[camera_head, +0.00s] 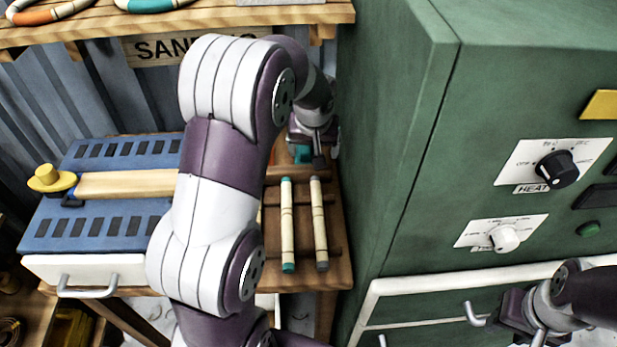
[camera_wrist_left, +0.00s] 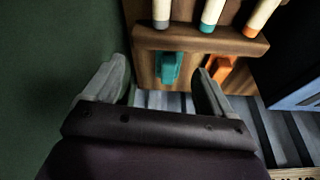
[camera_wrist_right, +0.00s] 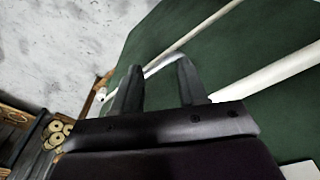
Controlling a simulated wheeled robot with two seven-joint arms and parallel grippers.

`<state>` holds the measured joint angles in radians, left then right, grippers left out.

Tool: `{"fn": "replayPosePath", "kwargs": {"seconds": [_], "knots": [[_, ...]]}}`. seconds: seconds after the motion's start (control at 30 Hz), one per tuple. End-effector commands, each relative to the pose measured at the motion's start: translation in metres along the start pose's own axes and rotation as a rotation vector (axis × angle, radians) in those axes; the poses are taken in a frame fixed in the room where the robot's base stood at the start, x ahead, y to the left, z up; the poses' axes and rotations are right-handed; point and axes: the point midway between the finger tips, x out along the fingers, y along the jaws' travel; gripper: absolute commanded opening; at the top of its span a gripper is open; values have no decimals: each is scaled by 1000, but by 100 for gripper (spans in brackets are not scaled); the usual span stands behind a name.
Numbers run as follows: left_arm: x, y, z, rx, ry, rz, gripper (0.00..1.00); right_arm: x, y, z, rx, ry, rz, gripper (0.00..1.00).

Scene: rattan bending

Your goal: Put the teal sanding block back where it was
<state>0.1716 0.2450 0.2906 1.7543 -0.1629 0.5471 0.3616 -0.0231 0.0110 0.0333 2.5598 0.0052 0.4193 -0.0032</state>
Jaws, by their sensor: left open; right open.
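The teal sanding block (camera_head: 302,153) is at the back of the wooden bench, mostly hidden by my left gripper in the head view. In the left wrist view, the teal block (camera_wrist_left: 168,67) stands against a wooden board behind the rail, left of an orange block (camera_wrist_left: 221,66). My left gripper (camera_head: 313,153) is open; in its wrist view its fingers (camera_wrist_left: 161,82) are spread to either side of the teal block, with no visible contact. My right gripper (camera_wrist_right: 157,75) is open, close to a metal drawer handle on the green cabinet.
Rattan poles with coloured ends (camera_head: 288,225) lie on the bench in front of the rail. A blue slotted jig (camera_head: 105,232) with a yellow knob (camera_head: 50,179) is at left. The green cabinet (camera_head: 400,190) stands close on the right. A shelf (camera_head: 200,18) overhangs the back.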

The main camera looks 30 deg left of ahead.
Motion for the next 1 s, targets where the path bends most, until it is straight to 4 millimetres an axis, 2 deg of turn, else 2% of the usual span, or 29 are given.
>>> {"fn": "replayPosePath", "kwargs": {"seconds": [0.03,0.2,0.3,0.33,0.43,0.8,0.83,0.93,0.97,1.0], "knots": [[-9,10,34,72,-33,20,84,0,0,0,0,0,0,43],[-31,21,144,293,-135,78,84,0,0,0,0,0,0,43],[-39,17,192,380,-175,100,84,0,0,0,0,0,0,43],[-40,16,201,398,-183,104,84,0,0,0,0,0,0,43],[-42,14,214,422,-196,108,84,0,0,0,0,0,0,43],[-41,13,214,419,-198,107,84,0,0,0,0,0,0,43],[-41,13,214,419,-198,107,81,0,0,0,0,0,0,43],[-42,13,214,419,-198,107,48,-1,0,0,0,0,0,43],[-42,13,214,419,-198,107,43,-1,0,0,0,0,0,43],[-43,13,213,419,-198,107,43,-2,0,0,0,0,0,43]]}}
